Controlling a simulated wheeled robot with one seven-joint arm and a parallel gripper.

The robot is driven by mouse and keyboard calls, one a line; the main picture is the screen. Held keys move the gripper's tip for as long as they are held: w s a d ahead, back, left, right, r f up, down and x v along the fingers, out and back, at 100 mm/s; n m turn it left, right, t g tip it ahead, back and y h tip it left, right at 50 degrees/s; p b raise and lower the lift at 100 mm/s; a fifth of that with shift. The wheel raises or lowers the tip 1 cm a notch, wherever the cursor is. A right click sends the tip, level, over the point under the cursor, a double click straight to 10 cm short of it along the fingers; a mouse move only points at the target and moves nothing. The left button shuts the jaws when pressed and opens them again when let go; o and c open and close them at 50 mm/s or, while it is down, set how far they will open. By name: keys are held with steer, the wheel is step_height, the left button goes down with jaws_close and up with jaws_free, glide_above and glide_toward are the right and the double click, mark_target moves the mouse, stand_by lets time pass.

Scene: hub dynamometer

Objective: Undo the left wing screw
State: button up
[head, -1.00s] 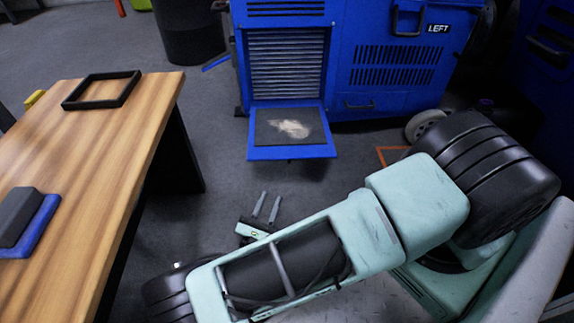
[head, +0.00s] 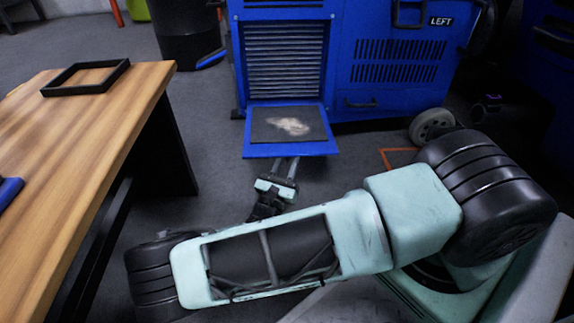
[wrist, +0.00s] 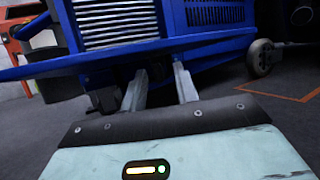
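The blue machine (head: 385,95) stands ahead with a white LEFT label on its upper right. Its louvred grille (head: 285,60) is exposed above a lowered blue flap (head: 290,151) that carries a dark pad with a pale dusty patch. I cannot make out a wing screw in either view. My gripper (head: 287,164) is low in front of the flap's near edge. In the wrist view my gripper (wrist: 160,74) shows two grey fingers apart with nothing between them. The flap's blue edge (wrist: 70,64) crosses just beyond the fingertips; I cannot tell if they touch.
A wooden bench (head: 100,130) is on the left with a black rectangular frame (head: 75,92) on it. A black bin (head: 180,35) stands behind. A caster wheel (head: 432,126) is at the machine's right. Open floor lies between bench and machine.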

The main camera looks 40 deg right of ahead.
steer(key=shift+c, duration=0.3)
jaws_close()
steer(key=shift+g, duration=0.4)
steer(key=m+g, duration=0.4)
steer(key=g, duration=0.3)
steer(key=w+m+g, duration=0.1)
steer(key=m+g, duration=0.3)
steer(key=g, duration=0.4)
steer(key=w+m+g, duration=0.1)
steer(key=m+g, duration=0.3)
steer(key=g, duration=0.3)
steer(key=shift+w+f+g, duration=0.1)
steer(key=shift+w+g, duration=0.05)
steer(key=shift+g, duration=0.25)
steer(key=shift+m+g, duration=0.4)
steer(key=shift+o, duration=0.3)
jaws_free()
